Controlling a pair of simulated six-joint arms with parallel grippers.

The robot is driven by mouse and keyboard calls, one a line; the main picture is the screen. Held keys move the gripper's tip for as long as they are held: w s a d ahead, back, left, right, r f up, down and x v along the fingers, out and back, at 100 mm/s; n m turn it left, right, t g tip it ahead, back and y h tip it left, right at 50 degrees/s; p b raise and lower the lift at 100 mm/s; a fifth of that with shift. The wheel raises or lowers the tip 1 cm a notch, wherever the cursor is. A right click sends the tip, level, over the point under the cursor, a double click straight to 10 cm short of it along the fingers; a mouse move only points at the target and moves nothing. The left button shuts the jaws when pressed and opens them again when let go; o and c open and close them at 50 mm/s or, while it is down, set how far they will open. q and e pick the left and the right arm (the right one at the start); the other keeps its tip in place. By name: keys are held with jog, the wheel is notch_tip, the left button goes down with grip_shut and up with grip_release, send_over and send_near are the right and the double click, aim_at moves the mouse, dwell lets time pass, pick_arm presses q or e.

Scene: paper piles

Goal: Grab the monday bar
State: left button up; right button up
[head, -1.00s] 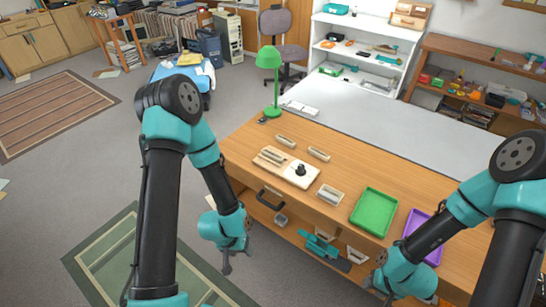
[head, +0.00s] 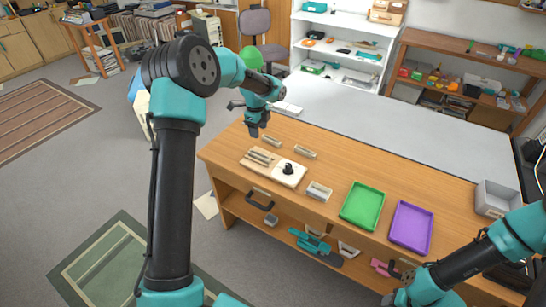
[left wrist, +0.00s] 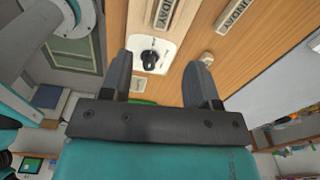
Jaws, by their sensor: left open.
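Several small pale bars lie on the wooden desk. One bar (head: 259,156) lies on the board with the black knob; two others, a bar (head: 272,142) and a bar (head: 305,152), lie behind it. In the left wrist view, a lettered bar (left wrist: 166,14) ends in "DAY", and another lettered bar (left wrist: 233,14) is cut by the edge. I cannot tell which is the monday bar. My left gripper (head: 255,129) is open and empty above the desk's far left part; its spread fingers (left wrist: 163,75) show in the wrist view. My right gripper (head: 398,298) is low at the bottom edge, its jaws unclear.
The board with a black knob (head: 288,169) stands mid-desk, with a small pale block (head: 319,191) to its right. A green tray (head: 363,206) and a purple tray (head: 411,228) lie further right. Open shelves with tools sit below the desktop.

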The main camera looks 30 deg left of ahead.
pick_arm(q)
jog(key=r, duration=0.1)
jog(key=w+r+m, duration=0.1)
jog(key=shift+a+r, duration=0.3)
jog(key=shift+r, duration=0.05)
jog(key=shift+f, duration=0.15)
send_over(259, 155)
notch_tip(259, 155, down, 12)
jog(key=shift+w, duration=0.15)
jog(key=shift+f, duration=0.1)
jog(key=shift+f, duration=2.6)
jog(key=shift+f, duration=0.1)
grip_shut()
